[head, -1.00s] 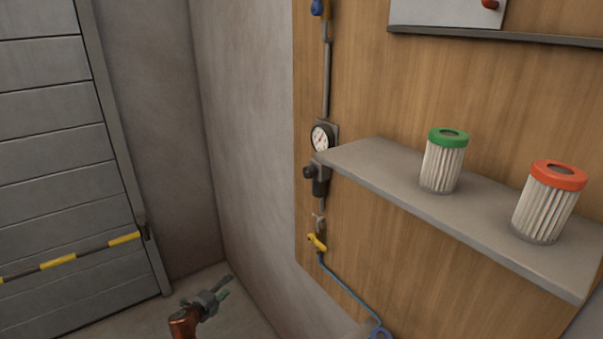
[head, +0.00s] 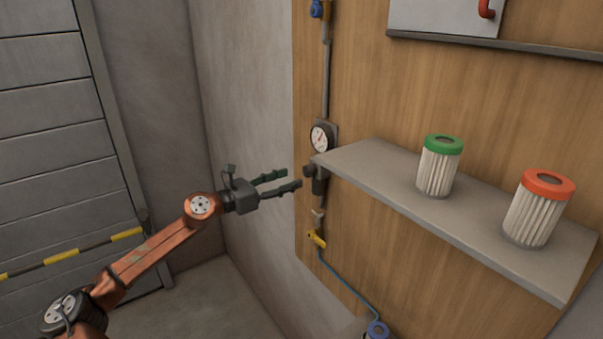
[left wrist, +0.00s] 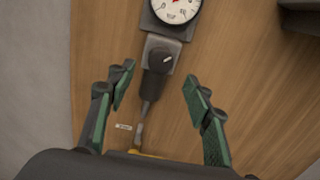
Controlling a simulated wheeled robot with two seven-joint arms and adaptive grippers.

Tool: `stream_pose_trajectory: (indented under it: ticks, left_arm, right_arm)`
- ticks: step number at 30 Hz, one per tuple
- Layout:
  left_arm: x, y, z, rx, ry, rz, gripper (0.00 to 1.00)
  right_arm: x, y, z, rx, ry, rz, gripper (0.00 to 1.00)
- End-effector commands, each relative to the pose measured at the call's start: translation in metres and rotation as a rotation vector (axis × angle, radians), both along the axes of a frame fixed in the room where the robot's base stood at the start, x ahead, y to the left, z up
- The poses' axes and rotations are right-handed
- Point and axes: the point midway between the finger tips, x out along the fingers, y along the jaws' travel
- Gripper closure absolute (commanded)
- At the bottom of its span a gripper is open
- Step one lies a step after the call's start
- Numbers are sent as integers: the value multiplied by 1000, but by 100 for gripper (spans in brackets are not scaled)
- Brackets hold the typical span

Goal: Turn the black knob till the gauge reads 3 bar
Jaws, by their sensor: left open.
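The black knob (head: 308,170) sits on the regulator on the wooden panel, just below the round white gauge (head: 321,138). In the left wrist view the knob (left wrist: 161,60) shows face-on with a pale mark, and the gauge (left wrist: 175,8) is cut off by the top edge. The gauge has a red needle, but its reading is too small to tell. My left gripper (head: 293,178) is open and empty, with its fingertips pointing at the knob from the left. In the left wrist view the fingers (left wrist: 158,82) stand apart on either side, a little below the knob. My right gripper is not in view.
A grey shelf (head: 470,225) juts out right of the gauge, bearing a green-topped filter (head: 438,168) and a red-topped filter (head: 537,210). A yellow valve handle (head: 317,239) and blue hose (head: 350,287) hang below the regulator. The wall at left is bare.

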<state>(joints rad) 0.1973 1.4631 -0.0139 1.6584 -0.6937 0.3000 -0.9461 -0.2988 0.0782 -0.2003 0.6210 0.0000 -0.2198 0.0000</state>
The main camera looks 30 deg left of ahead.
Motion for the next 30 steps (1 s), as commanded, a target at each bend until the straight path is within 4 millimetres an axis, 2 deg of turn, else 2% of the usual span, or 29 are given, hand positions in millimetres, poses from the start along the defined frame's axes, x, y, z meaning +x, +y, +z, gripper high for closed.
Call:
stream_pose_trajectory:
  ticks: [1, 13, 26, 30]
  left_arm:
    - [5, -3, 5, -1, -4, -1, 53]
    - [46, -18, 3, -5, -1, 1, 53]
    - [53, -21, 0, -3, 0, 2, 53]
    - [53, -21, 0, -3, 0, 2, 61]
  right_arm:
    - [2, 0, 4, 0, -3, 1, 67]
    - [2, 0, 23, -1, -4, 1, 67]
    - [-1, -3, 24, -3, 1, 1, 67]
    - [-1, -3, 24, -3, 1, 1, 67]
